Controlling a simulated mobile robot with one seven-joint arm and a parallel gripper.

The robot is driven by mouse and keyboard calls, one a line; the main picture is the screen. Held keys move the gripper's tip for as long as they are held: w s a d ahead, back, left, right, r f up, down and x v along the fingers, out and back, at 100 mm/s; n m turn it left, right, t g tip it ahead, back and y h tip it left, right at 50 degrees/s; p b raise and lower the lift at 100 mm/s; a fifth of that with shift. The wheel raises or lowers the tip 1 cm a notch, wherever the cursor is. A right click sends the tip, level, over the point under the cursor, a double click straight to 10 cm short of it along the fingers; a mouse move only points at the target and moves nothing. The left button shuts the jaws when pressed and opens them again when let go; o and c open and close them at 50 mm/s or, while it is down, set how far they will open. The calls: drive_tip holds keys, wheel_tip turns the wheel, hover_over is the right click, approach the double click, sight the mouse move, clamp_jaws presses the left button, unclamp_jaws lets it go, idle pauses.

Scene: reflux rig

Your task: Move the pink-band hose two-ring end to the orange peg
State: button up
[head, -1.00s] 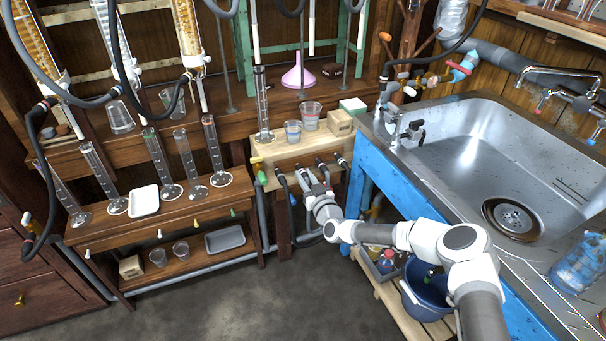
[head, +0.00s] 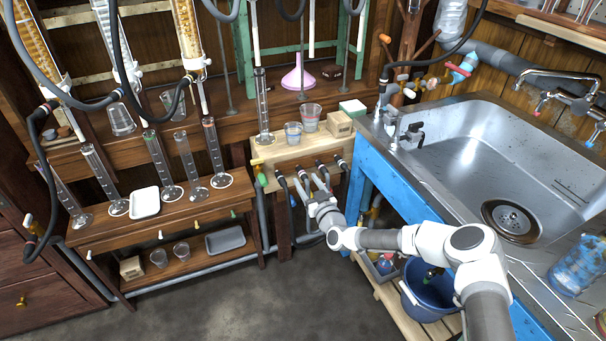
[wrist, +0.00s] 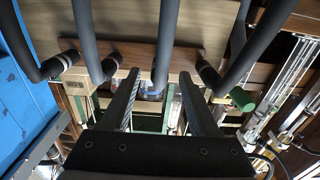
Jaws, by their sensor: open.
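My gripper (head: 317,188) is at the front of the pale wooden block, among the dark hoses hanging from it. In the wrist view my gripper (wrist: 158,82) has its two fingers apart, with a middle dark hose (wrist: 166,45) and a blue-banded piece (wrist: 152,94) showing in the gap. I cannot tell whether they touch the fingers.
Other hoses hang close on both sides, one at the left (wrist: 30,50) and one at the right (wrist: 245,50) of the wrist view. A green handle (wrist: 242,99) is near the right finger. The blue sink bench (head: 395,190) stands right of the block. Cups and a cylinder stand on the block.

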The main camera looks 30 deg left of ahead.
drive_tip(key=p+v, duration=0.4)
drive_tip(key=v, duration=1.1)
drive_tip(key=shift+d, duration=0.2)
drive_tip(key=shift+s, duration=0.2)
